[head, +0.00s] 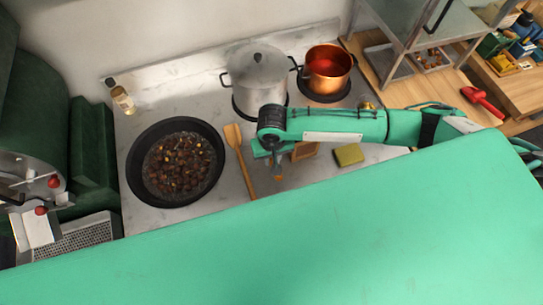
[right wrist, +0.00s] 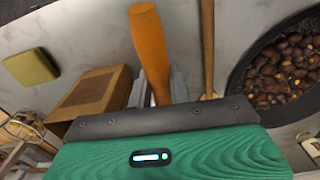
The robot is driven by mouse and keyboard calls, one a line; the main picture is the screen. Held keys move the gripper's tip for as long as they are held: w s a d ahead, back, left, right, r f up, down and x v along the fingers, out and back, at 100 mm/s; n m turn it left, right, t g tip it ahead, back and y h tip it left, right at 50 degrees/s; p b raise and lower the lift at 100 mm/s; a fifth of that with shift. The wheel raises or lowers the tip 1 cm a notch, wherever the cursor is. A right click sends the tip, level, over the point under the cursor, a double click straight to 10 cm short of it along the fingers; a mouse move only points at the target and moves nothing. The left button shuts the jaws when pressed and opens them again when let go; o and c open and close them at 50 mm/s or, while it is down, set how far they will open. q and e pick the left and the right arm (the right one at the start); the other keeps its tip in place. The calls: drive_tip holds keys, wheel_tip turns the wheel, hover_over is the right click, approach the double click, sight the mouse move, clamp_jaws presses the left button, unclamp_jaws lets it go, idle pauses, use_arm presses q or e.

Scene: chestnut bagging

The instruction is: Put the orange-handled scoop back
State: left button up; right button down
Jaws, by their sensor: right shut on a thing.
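The scoop's orange handle (right wrist: 150,45) rises between the grey fingers of my right gripper (right wrist: 178,88) in the right wrist view. My right gripper is shut on it. In the head view my right gripper (head: 276,163) points down over the counter, between the wooden spatula and the small brown box. Only a small orange bit of the scoop (head: 279,178) shows below it there. The scoop's bowl is hidden in both views. My left gripper is not in view.
A black pan (head: 133,175) of chestnuts lies left of the wooden spatula (head: 240,160). The brown box (right wrist: 95,92) and a yellow-green sponge (head: 348,155) are right of my gripper. A steel pot (head: 258,75) and copper pot (head: 327,70) stand behind. My green bodywork hides the front.

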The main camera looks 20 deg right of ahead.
wheel_tip(320, 180, down, 5)
drive_tip(key=b, duration=0.5)
drive_tip(key=shift+f, duration=0.85)
drive_tip(key=shift+f, duration=0.45)
drive_tip(key=c, duration=1.2)
unclamp_jaws()
wheel_tip(320, 180, up, 14)
drive_tip(key=b, duration=0.3)
drive_tip(key=shift+f, duration=0.1)
